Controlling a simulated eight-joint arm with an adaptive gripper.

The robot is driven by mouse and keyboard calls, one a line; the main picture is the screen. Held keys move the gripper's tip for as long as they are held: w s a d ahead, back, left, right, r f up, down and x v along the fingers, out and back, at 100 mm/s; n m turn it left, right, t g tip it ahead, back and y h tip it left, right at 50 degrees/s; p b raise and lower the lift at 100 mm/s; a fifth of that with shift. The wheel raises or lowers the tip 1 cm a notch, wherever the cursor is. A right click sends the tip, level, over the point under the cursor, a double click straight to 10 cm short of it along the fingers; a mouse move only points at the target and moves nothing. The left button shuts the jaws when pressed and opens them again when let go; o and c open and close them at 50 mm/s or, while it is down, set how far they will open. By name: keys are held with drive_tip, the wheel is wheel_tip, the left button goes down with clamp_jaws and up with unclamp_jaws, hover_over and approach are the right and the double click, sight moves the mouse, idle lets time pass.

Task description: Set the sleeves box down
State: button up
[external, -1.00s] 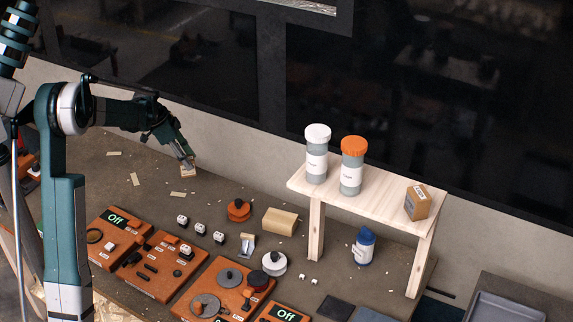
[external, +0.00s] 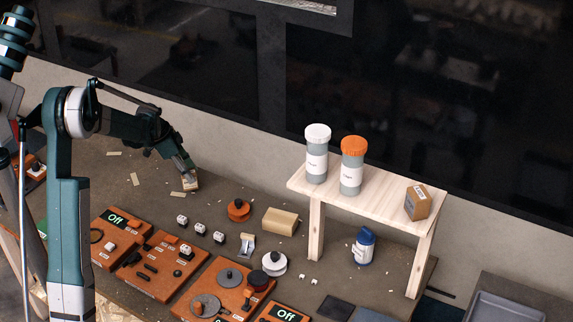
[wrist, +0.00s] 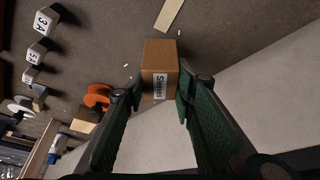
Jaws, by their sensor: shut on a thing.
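The sleeves box (wrist: 159,62) is a small brown carton with a white label reading "Sleeves". In the wrist view it sits between the two green fingers of my gripper (wrist: 160,88), which is shut on it. In the external view the box (external: 190,184) shows small and partly hidden below my gripper (external: 188,172), at the back left of the grey bench (external: 150,210). It is at or just above the bench surface; I cannot tell if it touches.
Pale flat strips (external: 135,179) lie left of the box. White labelled blocks (external: 200,229), an orange spool (external: 238,210) and a tan block (external: 280,221) stand to the right. A wooden shelf (external: 380,207) holds two jars and another brown box (external: 418,203). The wall runs close behind.

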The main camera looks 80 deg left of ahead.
drive_tip(key=shift+f, duration=0.1)
drive_tip(key=shift+f+b, duration=0.3)
drive_tip(key=shift+f, duration=1.45)
drive_tip(key=shift+f, duration=0.15)
drive_tip(key=o, duration=0.9)
drive_tip(key=p+v, duration=0.1)
drive_tip(key=v, duration=1.1)
